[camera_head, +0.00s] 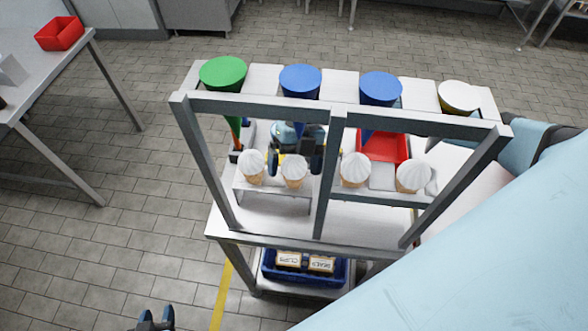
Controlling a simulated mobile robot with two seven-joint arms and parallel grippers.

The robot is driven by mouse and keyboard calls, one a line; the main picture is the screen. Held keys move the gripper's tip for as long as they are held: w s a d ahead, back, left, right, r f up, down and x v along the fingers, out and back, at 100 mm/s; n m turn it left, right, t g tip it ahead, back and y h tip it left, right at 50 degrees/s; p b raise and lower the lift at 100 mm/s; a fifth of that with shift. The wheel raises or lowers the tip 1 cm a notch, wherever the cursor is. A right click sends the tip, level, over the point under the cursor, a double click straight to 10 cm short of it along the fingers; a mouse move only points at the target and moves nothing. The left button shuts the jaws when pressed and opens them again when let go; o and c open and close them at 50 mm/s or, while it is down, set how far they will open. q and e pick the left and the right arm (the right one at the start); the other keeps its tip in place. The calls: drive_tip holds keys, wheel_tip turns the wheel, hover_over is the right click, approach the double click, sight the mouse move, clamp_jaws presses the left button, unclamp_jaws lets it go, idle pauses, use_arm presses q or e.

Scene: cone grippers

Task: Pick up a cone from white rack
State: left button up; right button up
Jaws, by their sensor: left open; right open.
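Ice-cream cones with white swirled tops stand on a white rack (273,194) on the frame's shelf: an outer left cone (252,164) and a second cone (294,169). Two more cones, one left (355,169) and one right (413,175), stand on the right side. My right gripper (295,157), pale blue with dark fingers, is behind the rack. Its open fingers appear either side of the second cone's top; contact cannot be told. My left gripper (154,319) is open and empty at the bottom edge, over the floor.
A grey metal frame (325,205) stands in front of the cones. Green (223,73), blue (300,80) and white (458,96) funnel shapes line its top. A red tray (385,147) is behind. A blue crate (304,269) sits below. Floor at left is clear.

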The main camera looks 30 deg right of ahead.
drive_tip(key=c, duration=0.8)
drive_tip(key=shift+r, duration=0.15)
